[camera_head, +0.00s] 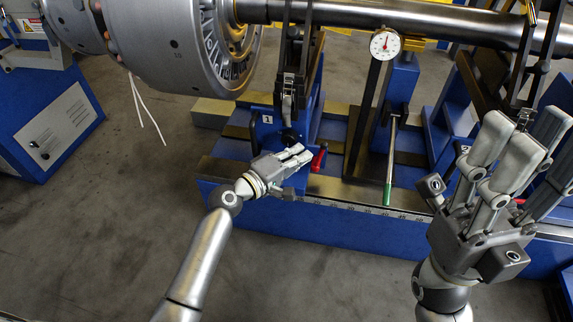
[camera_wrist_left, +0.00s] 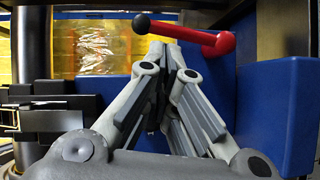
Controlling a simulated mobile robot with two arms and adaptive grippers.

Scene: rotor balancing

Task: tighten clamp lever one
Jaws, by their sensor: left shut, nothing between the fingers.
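Clamp lever one (camera_head: 319,158) is a small red lever on the blue pedestal marked 1. In the left wrist view the red lever (camera_wrist_left: 188,33) lies nearly level, with a black knob at its left end and a round red hub at its right. My left gripper (camera_head: 300,153) is just left of the lever. Its fingertips (camera_wrist_left: 164,46) are together, with nothing between them, right by the lever's arm; I cannot tell whether they touch it. My right gripper (camera_head: 523,120) is raised at the right, away from this lever, its fingers spread and empty.
The rotor's large grey disc (camera_head: 160,45) and shaft (camera_head: 350,14) lie above the pedestals. A dial gauge (camera_head: 385,44) stands on the blue bed, with a green-tipped rod (camera_head: 388,165) beside it. A blue cabinet (camera_head: 50,125) is at left. The grey floor (camera_head: 110,240) is clear.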

